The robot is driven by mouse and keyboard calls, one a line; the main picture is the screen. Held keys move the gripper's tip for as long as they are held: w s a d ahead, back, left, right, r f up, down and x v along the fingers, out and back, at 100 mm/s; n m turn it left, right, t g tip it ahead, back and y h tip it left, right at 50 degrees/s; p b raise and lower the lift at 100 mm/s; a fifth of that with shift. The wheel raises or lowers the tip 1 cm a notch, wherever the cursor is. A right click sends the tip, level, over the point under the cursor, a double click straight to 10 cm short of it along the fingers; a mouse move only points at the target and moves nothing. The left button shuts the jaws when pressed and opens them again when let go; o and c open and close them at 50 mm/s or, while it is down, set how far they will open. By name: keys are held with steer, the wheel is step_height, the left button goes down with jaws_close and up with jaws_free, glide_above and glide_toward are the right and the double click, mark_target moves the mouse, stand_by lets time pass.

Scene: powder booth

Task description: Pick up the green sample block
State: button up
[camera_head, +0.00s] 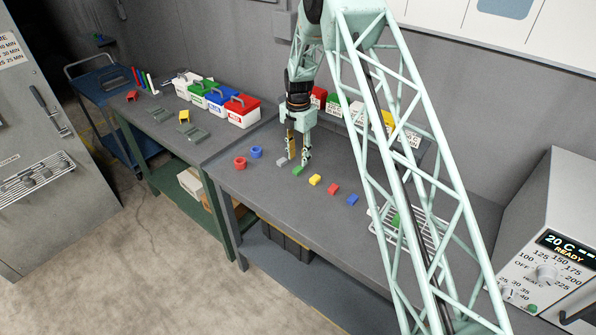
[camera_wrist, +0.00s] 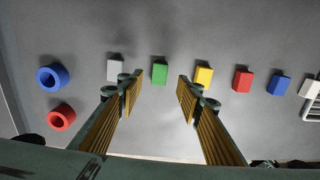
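The green sample block (camera_head: 297,171) lies on the grey bench top, in a row with other blocks. In the wrist view the green block (camera_wrist: 160,71) lies ahead of the fingers and left of the middle of the gap between them. My gripper (camera_head: 299,160) is open and empty, pointing down above the bench close to the green block. In the wrist view the two yellow-padded fingers of my gripper (camera_wrist: 160,92) are wide apart. The exact height of the fingertips over the bench is hard to tell.
A grey block (camera_wrist: 114,70) and a yellow block (camera_wrist: 203,75) flank the green one. Red (camera_wrist: 243,79) and blue (camera_wrist: 279,84) blocks continue the row. A blue ring (camera_head: 257,152) and a red ring (camera_head: 240,163) lie left. Coloured bins stand behind.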

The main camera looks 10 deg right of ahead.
mark_target(298, 169)
steer(key=shift+f, duration=0.35)
steer(key=shift+f, duration=0.15)
steer(key=shift+f+p, duration=0.65)
steer(key=shift+f, duration=1.8)
steer(key=c, duration=0.9)
